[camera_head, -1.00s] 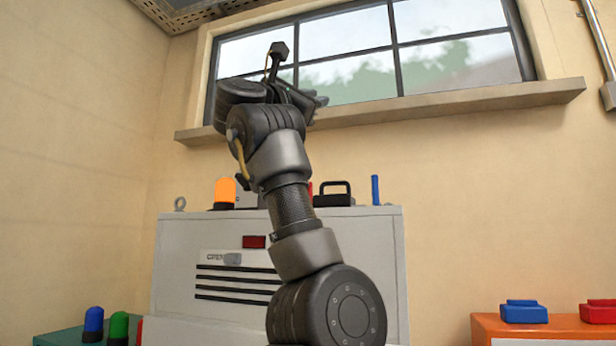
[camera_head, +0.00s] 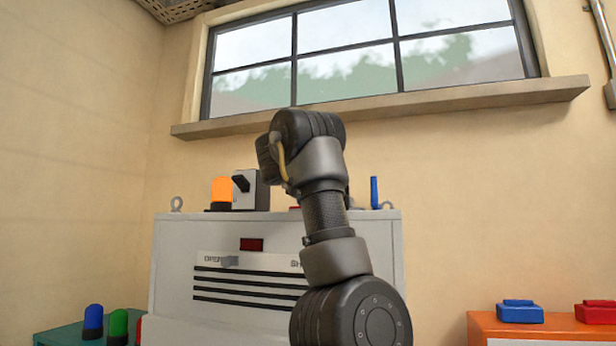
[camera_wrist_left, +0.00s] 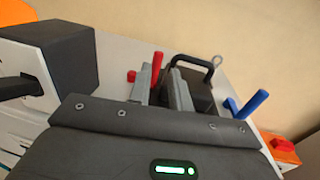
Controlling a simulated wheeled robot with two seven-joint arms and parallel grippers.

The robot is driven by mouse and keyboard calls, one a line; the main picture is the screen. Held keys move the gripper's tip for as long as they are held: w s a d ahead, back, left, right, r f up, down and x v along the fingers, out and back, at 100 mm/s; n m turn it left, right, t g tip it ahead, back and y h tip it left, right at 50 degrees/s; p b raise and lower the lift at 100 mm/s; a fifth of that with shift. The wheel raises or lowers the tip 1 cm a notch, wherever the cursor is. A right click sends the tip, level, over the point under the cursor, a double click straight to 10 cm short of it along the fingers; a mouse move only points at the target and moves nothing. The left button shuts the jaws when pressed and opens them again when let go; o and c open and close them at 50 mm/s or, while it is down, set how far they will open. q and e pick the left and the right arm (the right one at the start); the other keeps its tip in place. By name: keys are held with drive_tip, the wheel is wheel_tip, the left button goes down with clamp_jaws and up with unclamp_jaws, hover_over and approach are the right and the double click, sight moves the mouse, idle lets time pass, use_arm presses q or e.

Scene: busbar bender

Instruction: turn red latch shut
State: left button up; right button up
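The red latch (camera_wrist_left: 157,62) shows in the left wrist view as a red rod standing up, with a small red piece (camera_wrist_left: 131,76) to its left. My left gripper (camera_wrist_left: 160,78) has its two grey fingers apart, with the red rod in line with the gap. Whether the rod is between the fingers or just beyond them I cannot tell. In the head view the arm hides the gripper and most of the latch; a bit of red (camera_head: 295,208) shows on the cabinet top. My right gripper is in neither view.
A black handle (camera_wrist_left: 205,68) stands close right of the fingers. A blue lever (camera_head: 375,192) is farther right. A grey box with a black knob (camera_head: 248,190) and an orange lamp (camera_head: 222,190) stand left on the cabinet (camera_head: 178,265). A window sill (camera_head: 450,104) runs above.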

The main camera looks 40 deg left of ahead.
use_arm(q)
drive_tip(key=p+x, duration=0.4)
drive_tip(key=x, duration=0.2)
drive_tip(key=shift+a+r, duration=0.1)
drive_tip(key=shift+a, duration=0.15)
drive_tip(key=shift+p+x, duration=0.45)
drive_tip(key=shift+x, duration=0.35)
drive_tip(key=shift+w+d, duration=0.1)
drive_tip(key=shift+w, duration=0.1)
clamp_jaws()
